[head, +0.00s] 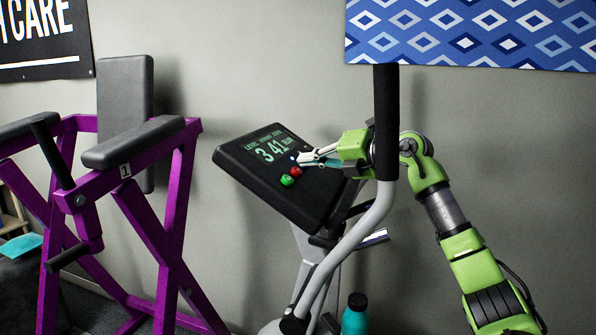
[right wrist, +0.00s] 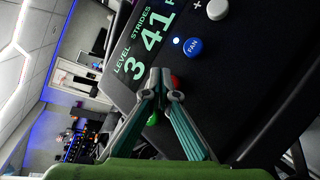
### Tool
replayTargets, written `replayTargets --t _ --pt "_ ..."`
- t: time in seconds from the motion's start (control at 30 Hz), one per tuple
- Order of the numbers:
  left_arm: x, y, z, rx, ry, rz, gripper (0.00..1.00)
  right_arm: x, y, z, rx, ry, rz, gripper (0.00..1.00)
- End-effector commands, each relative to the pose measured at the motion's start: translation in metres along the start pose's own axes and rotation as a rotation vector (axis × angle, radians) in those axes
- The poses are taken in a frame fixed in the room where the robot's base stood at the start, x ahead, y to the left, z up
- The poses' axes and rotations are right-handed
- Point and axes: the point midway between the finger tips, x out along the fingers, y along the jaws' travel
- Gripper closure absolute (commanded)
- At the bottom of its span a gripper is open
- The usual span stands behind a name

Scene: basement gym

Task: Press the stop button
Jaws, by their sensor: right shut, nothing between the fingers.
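The console (head: 240,160) of an exercise machine has a dark tilted face and a lit display. A red button (head: 297,171), which looks like the stop button, sits on its face beside a green button (head: 287,181). My right gripper (head: 299,159) is shut and empty, its fingertips right by the red button. In the right wrist view the red button (right wrist: 175,82) shows beside the shut fingertips (right wrist: 161,75), partly hidden by them. I cannot tell whether the fingertips touch the red button. My left gripper is not in view.
A blue FAN button (right wrist: 193,47) and a white button (right wrist: 217,9) are on the same console. A black upright handle (head: 386,120) stands in front of my right wrist. A purple exercise frame (head: 178,200) is at left.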

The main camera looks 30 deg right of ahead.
Motion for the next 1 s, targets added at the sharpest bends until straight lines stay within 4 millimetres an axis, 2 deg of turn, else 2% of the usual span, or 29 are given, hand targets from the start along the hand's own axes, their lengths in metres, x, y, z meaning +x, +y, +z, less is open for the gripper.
replayTargets --t 1.0 --pt "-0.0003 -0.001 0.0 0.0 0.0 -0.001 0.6 0.0055 -0.0038 -0.0042 0.0 0.0 0.001 1.0"
